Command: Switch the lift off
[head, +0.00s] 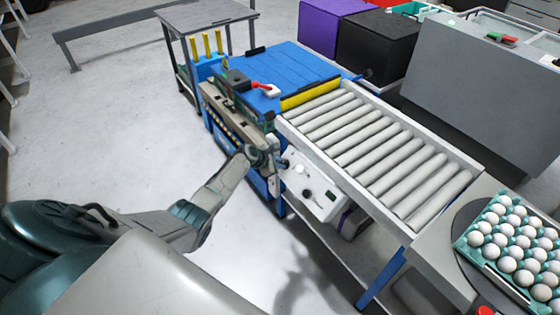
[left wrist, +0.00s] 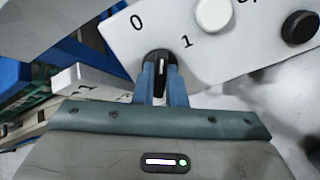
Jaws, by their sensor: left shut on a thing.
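The white control panel (head: 322,192) is on the side of the roller conveyor. In the left wrist view the panel (left wrist: 120,35) carries a black rotary knob (left wrist: 160,58) with a white line, between the printed marks 0 and 1. The line runs roughly straight up in that view, with 0 to its upper left and 1 to its right. My left gripper (left wrist: 161,80) is shut on this knob, one finger on each side. In the head view the left gripper (head: 282,163) is at the panel's left end, and the knob is hard to make out there. My right gripper is not in view.
A white button (left wrist: 214,14) and a black one (left wrist: 299,27) sit near the knob. The roller conveyor (head: 375,150) runs beside the blue machine (head: 285,70). An egg tray (head: 470,250) stands at the right. The floor at left is clear.

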